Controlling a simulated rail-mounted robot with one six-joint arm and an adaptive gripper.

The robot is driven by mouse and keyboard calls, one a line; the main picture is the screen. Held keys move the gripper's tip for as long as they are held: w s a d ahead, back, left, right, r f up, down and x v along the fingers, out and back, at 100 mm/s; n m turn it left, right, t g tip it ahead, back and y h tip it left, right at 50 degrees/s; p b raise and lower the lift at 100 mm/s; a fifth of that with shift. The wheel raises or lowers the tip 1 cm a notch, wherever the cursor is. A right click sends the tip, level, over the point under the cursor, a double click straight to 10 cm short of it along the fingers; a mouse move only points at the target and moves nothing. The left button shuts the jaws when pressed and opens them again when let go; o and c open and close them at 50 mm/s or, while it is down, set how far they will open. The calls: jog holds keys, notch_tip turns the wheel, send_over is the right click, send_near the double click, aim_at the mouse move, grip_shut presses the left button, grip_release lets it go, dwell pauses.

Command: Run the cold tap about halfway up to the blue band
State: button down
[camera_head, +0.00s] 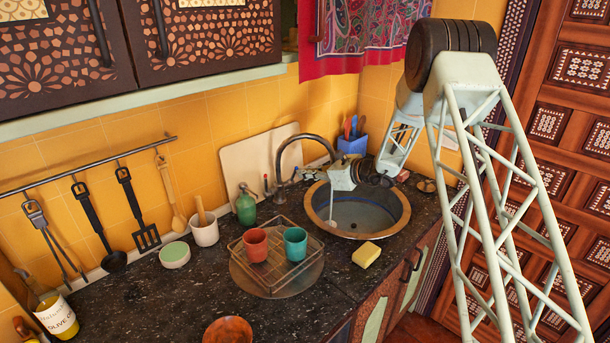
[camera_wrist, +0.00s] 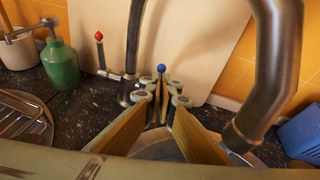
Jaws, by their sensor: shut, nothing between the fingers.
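The round sink basin (camera_head: 368,207) has a copper-coloured rim and a bluish grey inside; I cannot make out a separate blue band or the water level. A thin pale stream (camera_head: 331,206) hangs at its left side, looking like running water. The dark curved spout (camera_head: 291,146) rises behind the sink and also shows in the wrist view (camera_wrist: 274,70). In the wrist view, the blue-knobbed tap lever (camera_wrist: 161,69) stands just beyond my gripper (camera_wrist: 163,100), whose fingers are shut and empty. The red-knobbed lever (camera_wrist: 99,37) stands further left. The contact between fingertips and blue lever is unclear.
A wire rack (camera_head: 272,262) with a red cup (camera_head: 255,244) and a teal cup (camera_head: 295,242) stands left of the sink. A green bottle (camera_head: 245,207) and cutting board (camera_head: 254,160) are behind. A yellow sponge (camera_head: 366,254) lies in front. A blue utensil holder (camera_head: 351,144) stands behind.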

jog(key=shift+w+a+r+b, duration=0.65)
jog(key=shift+a+r+b, duration=0.1)
jog(key=shift+r, duration=0.05)
jog(key=v, duration=1.3)
jog(key=shift+w+r+b, duration=0.2)
jog(key=shift+r+b, duration=0.15)
dwell(0.5)
